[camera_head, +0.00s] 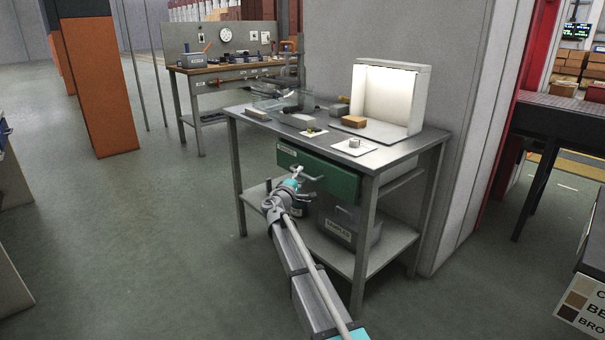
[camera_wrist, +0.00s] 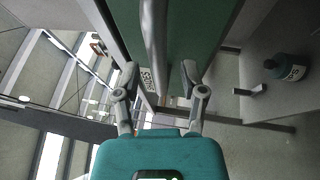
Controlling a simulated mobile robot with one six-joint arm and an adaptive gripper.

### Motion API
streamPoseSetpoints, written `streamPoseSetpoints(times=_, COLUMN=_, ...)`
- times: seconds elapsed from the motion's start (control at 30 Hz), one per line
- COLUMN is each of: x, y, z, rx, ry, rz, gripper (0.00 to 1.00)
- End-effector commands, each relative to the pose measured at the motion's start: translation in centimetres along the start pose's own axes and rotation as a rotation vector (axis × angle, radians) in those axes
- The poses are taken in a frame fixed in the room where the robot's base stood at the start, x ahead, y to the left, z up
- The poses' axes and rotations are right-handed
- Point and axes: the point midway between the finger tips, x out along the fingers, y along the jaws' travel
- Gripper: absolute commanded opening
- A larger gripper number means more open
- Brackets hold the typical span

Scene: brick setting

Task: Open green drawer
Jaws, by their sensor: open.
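The green drawer (camera_head: 335,180) sits under the grey tabletop of a metal workbench, and its front looks flush with the bench. It fills the upper middle of the wrist view (camera_wrist: 185,28), with a grey bar handle (camera_wrist: 154,35) along it and a small white label. My gripper (camera_head: 306,174) is in front of the drawer face. In the wrist view its two fingers (camera_wrist: 160,74) are spread apart, with the handle's lower end between them in the picture. I cannot tell whether either finger touches the handle. My gripper hides part of the handle in the head view.
The workbench top (camera_head: 395,152) holds a white light box (camera_head: 392,95), a tan block (camera_head: 354,121) and small parts. A grey bin (camera_head: 350,228) stands on the lower shelf. A dark bottle (camera_wrist: 288,68) shows in the wrist view. The floor to the left is clear.

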Motion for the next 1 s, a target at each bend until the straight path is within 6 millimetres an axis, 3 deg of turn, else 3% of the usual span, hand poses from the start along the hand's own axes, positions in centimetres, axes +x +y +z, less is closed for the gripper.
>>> streamPoseSetpoints(times=0.2, x=1.28, y=0.01, z=-0.02, rx=0.000, ry=0.000, rz=0.000, gripper=0.54)
streamPoseSetpoints(times=0.53, x=1.36, y=-0.01, z=0.01, rx=0.000, ry=0.000, rz=0.000, gripper=0.54)
streamPoseSetpoints(times=0.8, x=1.34, y=-0.01, z=0.01, rx=0.000, ry=0.000, rz=0.000, gripper=0.04)
streamPoseSetpoints(times=0.83, x=1.34, y=-0.01, z=0.00, rx=0.000, ry=0.000, rz=0.000, gripper=0.00)
streamPoseSetpoints(times=1.0, x=1.35, y=-0.02, z=0.00, rx=0.000, ry=0.000, rz=0.000, gripper=0.00)
